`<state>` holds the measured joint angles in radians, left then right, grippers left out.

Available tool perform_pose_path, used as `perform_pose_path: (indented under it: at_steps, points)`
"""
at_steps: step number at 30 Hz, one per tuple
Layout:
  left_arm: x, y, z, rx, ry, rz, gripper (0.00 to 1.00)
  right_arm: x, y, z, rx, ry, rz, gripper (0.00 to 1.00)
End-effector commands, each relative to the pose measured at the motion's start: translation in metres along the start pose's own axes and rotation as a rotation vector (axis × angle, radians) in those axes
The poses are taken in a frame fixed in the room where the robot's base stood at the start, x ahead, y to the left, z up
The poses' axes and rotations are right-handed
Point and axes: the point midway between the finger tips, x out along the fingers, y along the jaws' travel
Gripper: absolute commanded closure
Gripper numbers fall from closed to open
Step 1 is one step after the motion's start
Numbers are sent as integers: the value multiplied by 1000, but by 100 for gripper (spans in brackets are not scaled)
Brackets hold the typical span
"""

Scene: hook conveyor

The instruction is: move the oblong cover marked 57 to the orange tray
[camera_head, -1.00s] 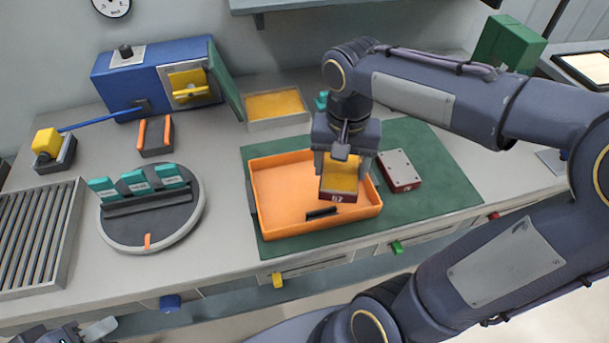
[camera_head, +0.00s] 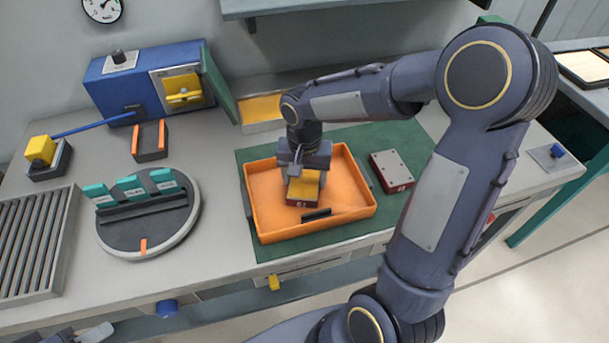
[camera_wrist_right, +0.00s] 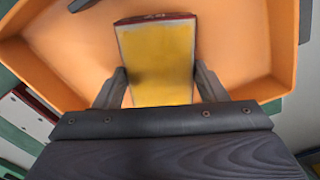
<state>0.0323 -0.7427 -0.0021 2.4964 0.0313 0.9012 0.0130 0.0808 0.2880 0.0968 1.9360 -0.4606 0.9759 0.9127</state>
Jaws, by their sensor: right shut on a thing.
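My right gripper (camera_head: 304,172) is shut on the oblong cover (camera_head: 302,190), a block with a yellow top and dark red sides. White marking shows on its front side, too small to read surely. The gripper holds it inside the orange tray (camera_head: 262,233), left of the tray's middle; I cannot tell whether it touches the floor. In the right wrist view the cover (camera_wrist_right: 158,55) lies between both fingers, over the orange tray (camera_wrist_right: 50,45). A part of my left gripper (camera_head: 85,334) shows at the bottom left edge; its jaws are not clear.
A dark bar (camera_head: 317,215) lies at the tray's front. A dark red block with a grey top (camera_head: 392,170) sits on the green mat (camera_head: 413,140), right of the tray. A round turntable (camera_head: 150,215) with teal pieces stands left. A yellow-floored tray (camera_head: 262,108) is behind.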

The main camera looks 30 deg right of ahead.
Motion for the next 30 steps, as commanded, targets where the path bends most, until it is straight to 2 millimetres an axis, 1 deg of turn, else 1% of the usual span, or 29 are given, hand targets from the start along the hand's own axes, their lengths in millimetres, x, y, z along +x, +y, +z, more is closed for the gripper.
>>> perform_pose_path:
  at_steps: [5, 9, 10, 14, 15, 22, 26, 29, 30]
  points:
    - [0, 0, 0, 0, 0, 0, 64, -1, 0, 0, 0, 2, -1, 79]
    - [4, -2, 2, 0, 0, 0, 64, 3, 0, 0, 0, 2, -1, 79]
    - [3, -1, 1, 0, 0, 0, 64, 3, 0, 0, 0, 1, 0, 32]
    - [2, -1, 1, 0, 0, 0, 64, 2, 0, 0, 0, 0, 0, 15]
    - [2, -1, 1, 0, 0, 0, 64, 2, 0, 0, 0, 0, 0, 13]
    - [2, -1, 1, 0, 0, 0, 64, 2, 0, 0, 0, 0, 0, 13]
    - [-1, 0, -1, 0, 0, 0, 64, -5, 0, 0, 0, 2, -1, 13]
    - [-1, 0, 0, 0, 0, 0, 64, -19, 0, -2, 1, 6, -2, 13]
    - [-1, 0, -1, 0, 0, 0, 64, -27, 0, -1, 0, 6, -3, 13]
